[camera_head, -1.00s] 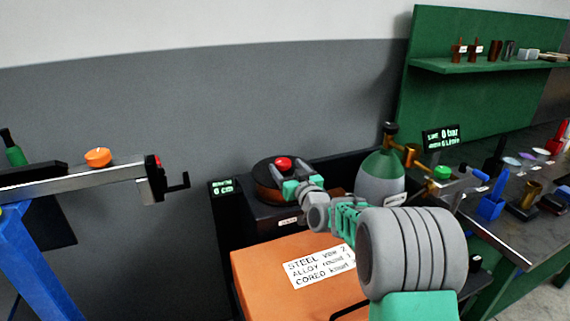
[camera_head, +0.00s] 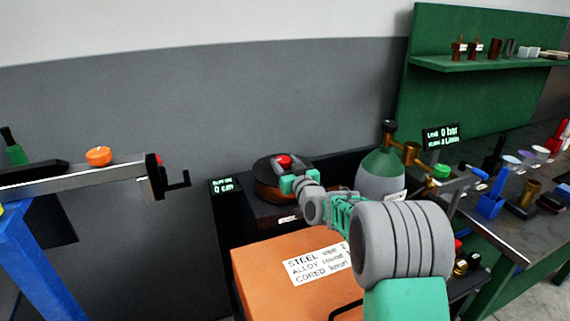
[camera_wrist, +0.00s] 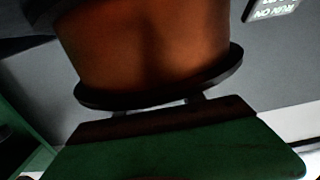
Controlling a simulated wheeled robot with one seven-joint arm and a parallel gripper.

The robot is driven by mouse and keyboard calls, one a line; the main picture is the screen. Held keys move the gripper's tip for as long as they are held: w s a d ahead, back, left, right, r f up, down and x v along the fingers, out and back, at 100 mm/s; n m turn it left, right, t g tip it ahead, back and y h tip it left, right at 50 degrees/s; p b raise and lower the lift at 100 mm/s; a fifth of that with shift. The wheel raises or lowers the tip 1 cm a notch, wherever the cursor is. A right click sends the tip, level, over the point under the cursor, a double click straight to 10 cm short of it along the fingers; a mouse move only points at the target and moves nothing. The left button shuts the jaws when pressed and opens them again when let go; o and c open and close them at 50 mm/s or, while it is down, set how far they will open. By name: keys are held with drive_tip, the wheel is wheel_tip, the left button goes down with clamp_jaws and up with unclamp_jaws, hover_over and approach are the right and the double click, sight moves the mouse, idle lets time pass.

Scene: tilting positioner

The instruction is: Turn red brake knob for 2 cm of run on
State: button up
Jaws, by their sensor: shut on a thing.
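The red brake knob (camera_head: 283,160) sits on top of a brown drum (camera_head: 268,192) with a black rim, on a dark unit behind the orange box. My gripper (camera_head: 292,180) is at the near right side of the knob and shut on it; the jaws partly hide the contact. The run-on display (camera_head: 222,186) left of the drum appears to read 0 cm. In the wrist view the brown drum (camera_wrist: 150,45) fills the top, with part of the display (camera_wrist: 270,8) at the upper right. The knob is not seen there.
An orange welder box (camera_head: 265,275) with a white label stands in front. A green-topped gas cylinder (camera_head: 382,165) stands close right of my wrist. A metal beam with a crank (camera_head: 175,181) is at left. A cluttered bench (camera_head: 510,240) is at right.

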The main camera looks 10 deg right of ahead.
drive_tip(key=shift+c, duration=1.4)
drive_tip(key=shift+f+b, duration=0.15)
drive_tip(key=shift+b, duration=0.3)
drive_tip(key=y+b, duration=0.1)
drive_tip(key=b, duration=0.1)
drive_tip(key=n+y+b, duration=0.1)
drive_tip(key=b, duration=0.1)
drive_tip(key=shift+d+f, duration=0.25)
drive_tip(key=shift+f, duration=0.1)
drive_tip(key=n+g+y+b, duration=0.1)
drive_tip(key=y+b, duration=0.1)
drive_tip(key=b, duration=0.1)
drive_tip(key=shift+w+d+n, duration=0.1)
drive_tip(key=shift+n, duration=0.3)
drive_tip(key=n+y, duration=0.1)
drive_tip(key=n+g+y+b, duration=0.1)
drive_tip(key=shift+w+d+r+g+y+b, duration=0.1)
drive_tip(key=shift+r+g+y+b, duration=0.1)
drive_tip(key=shift+g+y+b, duration=0.1)
drive_tip(key=shift+r+n+g+y+p, duration=0.3)
drive_tip(key=shift+n+g+y+p, duration=0.3)
drive_tip(key=shift+y, duration=0.3)
drive_tip(key=shift+n+g+y+p, duration=0.6)
drive_tip(key=shift+g+y+p, duration=0.1)
drive_tip(key=shift+g, duration=0.1)
drive_tip(key=shift+w+n+g+y+p, duration=0.15)
drive_tip(key=shift+n+g+y+p, duration=0.85)
drive_tip(key=shift+p, duration=0.4)
